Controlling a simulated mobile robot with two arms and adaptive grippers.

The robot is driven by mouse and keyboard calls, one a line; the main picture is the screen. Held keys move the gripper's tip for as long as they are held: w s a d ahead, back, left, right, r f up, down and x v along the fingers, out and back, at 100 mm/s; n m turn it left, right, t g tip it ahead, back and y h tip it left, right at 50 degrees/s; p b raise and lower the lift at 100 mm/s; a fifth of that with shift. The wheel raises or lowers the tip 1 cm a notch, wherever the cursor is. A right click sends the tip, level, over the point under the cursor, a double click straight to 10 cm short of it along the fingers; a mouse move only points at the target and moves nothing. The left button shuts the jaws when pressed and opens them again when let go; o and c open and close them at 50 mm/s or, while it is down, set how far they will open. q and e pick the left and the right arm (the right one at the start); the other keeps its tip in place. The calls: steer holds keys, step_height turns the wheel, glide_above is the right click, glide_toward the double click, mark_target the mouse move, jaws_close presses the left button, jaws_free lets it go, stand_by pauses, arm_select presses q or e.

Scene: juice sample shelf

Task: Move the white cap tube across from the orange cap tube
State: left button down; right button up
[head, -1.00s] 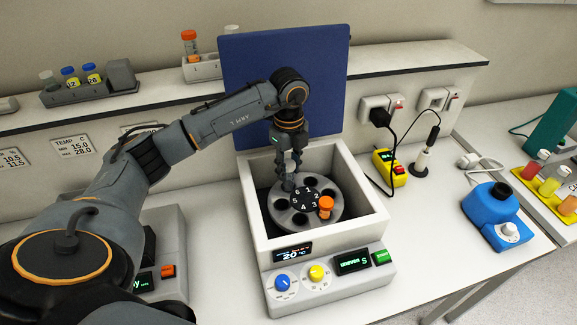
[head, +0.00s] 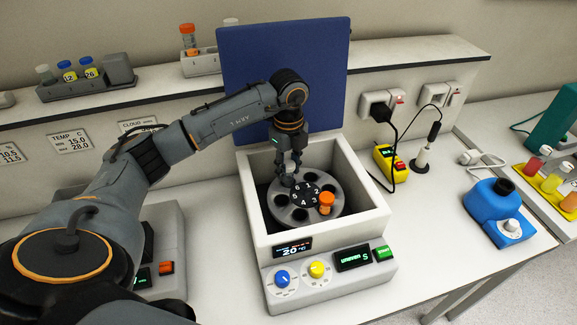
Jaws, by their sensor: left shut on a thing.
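The orange cap tube (head: 326,203) stands in a front-right hole of the grey rotor (head: 301,214), near the number 3, inside the open centrifuge (head: 254,221). My left gripper (head: 288,178) points down over the back-left of the rotor, near the number 6, roughly across the hub from the orange cap. It is shut on the white cap tube (head: 290,169), of which only a small pale part shows between the fingers. The fingers hide the hole below, so I cannot tell how deep the tube sits. My right gripper is not in view.
The blue centrifuge lid (head: 283,75) stands open behind the arm. Several rotor holes look empty. A shelf rack (head: 90,90) holds capped tubes at the left, and another orange-capped tube (head: 187,35) stands behind. A blue mixer (head: 492,205) stands on the right bench.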

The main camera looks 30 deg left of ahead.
arm_select(q)
steer(key=shift+f+b, duration=0.55)
steer(key=shift+f, duration=0.35)
steer(key=c, duration=0.9)
jaws_free()
step_height(320, 180, up, 12)
steer(key=shift+r, duration=0.1)
